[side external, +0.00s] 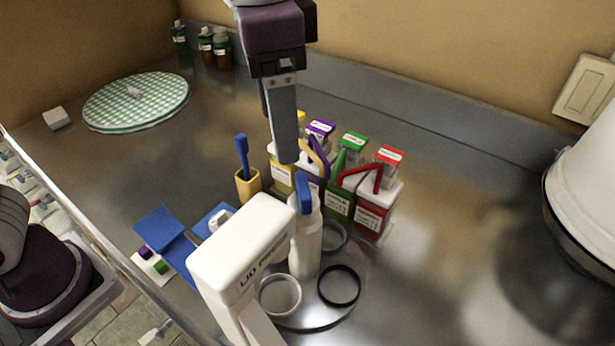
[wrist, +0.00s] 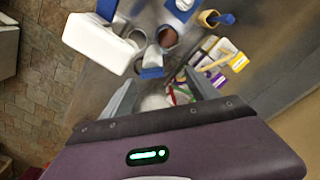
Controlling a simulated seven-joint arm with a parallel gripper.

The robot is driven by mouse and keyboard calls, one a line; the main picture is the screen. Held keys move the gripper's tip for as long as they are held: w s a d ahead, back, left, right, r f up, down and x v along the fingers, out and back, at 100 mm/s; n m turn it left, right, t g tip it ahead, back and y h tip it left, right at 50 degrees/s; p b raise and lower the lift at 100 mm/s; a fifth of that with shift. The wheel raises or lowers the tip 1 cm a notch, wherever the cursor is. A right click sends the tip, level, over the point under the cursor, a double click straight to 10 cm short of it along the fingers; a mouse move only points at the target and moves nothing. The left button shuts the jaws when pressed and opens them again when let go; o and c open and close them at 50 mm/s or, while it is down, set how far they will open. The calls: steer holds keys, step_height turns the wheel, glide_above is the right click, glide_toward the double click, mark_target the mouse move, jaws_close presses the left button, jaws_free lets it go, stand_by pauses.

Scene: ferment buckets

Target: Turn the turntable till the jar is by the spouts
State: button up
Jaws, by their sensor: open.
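A round metallic disc, apparently the turntable (side external: 312,318), lies low on the counter, partly hidden by a white press-like machine (side external: 240,250). On or over it are a pale ring (side external: 280,310), a black ring (side external: 339,300) and a grey ring; I cannot tell which is the jar's rim. My gripper (side external: 287,160) points down above the yellow-labelled bucket. In the wrist view its fingers (wrist: 163,95) are apart, with nothing held.
A yellow cup with a blue tool (side external: 247,186) and blue flat pieces (side external: 170,240) are left of the buckets. A green checked disc (side external: 135,102) lies at the back left. A large white vessel (side external: 590,190) stands right. Counter space between buckets and vessel is clear.

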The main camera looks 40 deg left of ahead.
mark_target(308, 184)
steer(key=d, duration=0.1)
steer(key=d+f, duration=0.1)
steer(key=d+m, duration=0.1)
steer(key=shift+w+d+f+g, duration=0.25)
steer(key=shift+w+f+g, duration=0.05)
steer(key=shift+w+f, duration=0.1)
step_height(308, 184, down, 7)
steer(key=shift+r, duration=0.1)
jaws_close()
